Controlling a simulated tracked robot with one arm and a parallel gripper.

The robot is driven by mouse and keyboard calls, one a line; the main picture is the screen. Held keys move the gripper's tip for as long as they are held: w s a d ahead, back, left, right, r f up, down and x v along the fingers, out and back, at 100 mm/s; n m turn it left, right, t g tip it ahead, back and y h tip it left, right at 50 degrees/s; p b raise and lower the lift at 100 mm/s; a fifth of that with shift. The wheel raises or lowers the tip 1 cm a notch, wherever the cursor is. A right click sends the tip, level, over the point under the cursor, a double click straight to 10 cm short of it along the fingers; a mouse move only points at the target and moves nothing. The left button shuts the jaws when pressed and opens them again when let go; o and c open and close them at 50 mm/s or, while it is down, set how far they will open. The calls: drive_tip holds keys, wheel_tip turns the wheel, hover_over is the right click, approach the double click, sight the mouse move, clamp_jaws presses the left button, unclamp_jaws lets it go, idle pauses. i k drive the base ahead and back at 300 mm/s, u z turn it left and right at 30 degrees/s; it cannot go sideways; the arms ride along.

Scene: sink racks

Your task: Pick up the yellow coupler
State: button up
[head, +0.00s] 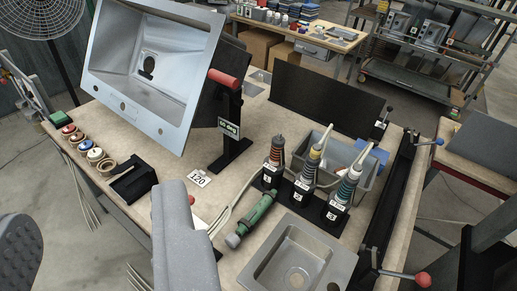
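Three upright holders with cone-shaped ends and hoses stand on the bench at the right of centre, labelled with numbers. The middle one carries a coupler with a yellow tip (315,151), which I take to be the yellow coupler. It stands upright in its black holder (302,190). My gripper (182,225) shows as a pale grey shape at lower centre-left, apart from the couplers. Its fingertips cannot be made out clearly, and nothing is seen held.
A green cylindrical tool (250,220) lies left of the holders, and a small sink (297,262) is in front. A large tilted metal sink (150,65) on a black stand (231,125) is at left. A grey bin (330,155) is behind the couplers.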

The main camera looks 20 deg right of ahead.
sight(316, 150)
drive_tip(key=u, duration=1.8)
drive_tip(key=i, duration=1.7)
drive_tip(key=z, duration=3.55)
drive_tip(key=i, duration=0.85)
drive_tip(key=z, duration=0.2)
